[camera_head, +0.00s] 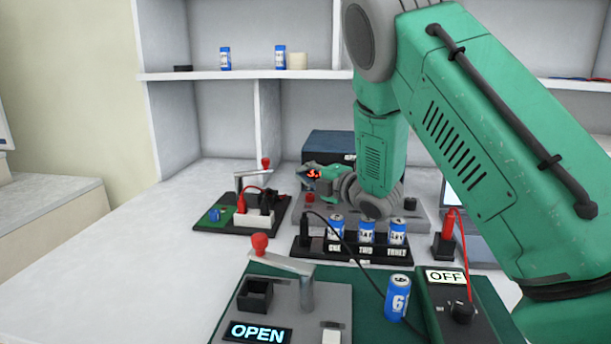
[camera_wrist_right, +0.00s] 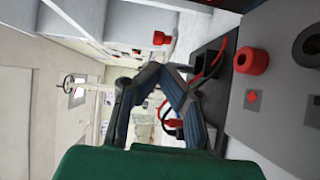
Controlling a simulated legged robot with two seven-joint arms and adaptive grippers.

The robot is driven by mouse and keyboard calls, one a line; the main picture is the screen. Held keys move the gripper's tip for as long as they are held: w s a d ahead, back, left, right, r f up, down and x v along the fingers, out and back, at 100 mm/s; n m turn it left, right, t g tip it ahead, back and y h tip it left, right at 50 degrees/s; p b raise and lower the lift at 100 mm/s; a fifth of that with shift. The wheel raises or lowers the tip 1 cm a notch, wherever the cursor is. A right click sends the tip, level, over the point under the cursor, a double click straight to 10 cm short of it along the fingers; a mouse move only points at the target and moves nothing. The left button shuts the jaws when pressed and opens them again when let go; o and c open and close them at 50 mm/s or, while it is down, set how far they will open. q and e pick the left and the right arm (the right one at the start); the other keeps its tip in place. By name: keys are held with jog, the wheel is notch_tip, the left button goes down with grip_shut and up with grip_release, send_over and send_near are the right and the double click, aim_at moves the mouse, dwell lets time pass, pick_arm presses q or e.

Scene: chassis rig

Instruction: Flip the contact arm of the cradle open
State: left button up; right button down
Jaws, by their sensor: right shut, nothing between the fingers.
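A grey unit with a lit OPEN sign (camera_head: 257,333) stands at the front. It has a black square socket (camera_head: 255,294) and a metal arm (camera_head: 282,263) on a post, with a red knob (camera_head: 260,243). A similar metal arm with a red knob (camera_head: 266,163) stands on a black board (camera_head: 215,224) at the back left. I cannot tell which is the cradle. My right gripper (camera_head: 306,178) is shut and empty, just right of the back board. Its dark fingers (camera_wrist_right: 157,80) show in the right wrist view, with a red knob (camera_wrist_right: 161,38) beyond. My left gripper is out of view.
Blue cans (camera_head: 367,231) stand in a black labelled rack (camera_head: 352,250); another can, marked 6 (camera_head: 398,298), stands in front, beside an OFF box (camera_head: 461,306). A grey panel with a red button (camera_wrist_right: 253,60) is close to my gripper. The left tabletop (camera_head: 120,280) is clear.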

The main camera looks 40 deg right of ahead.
jog(key=shift+s, duration=0.55)
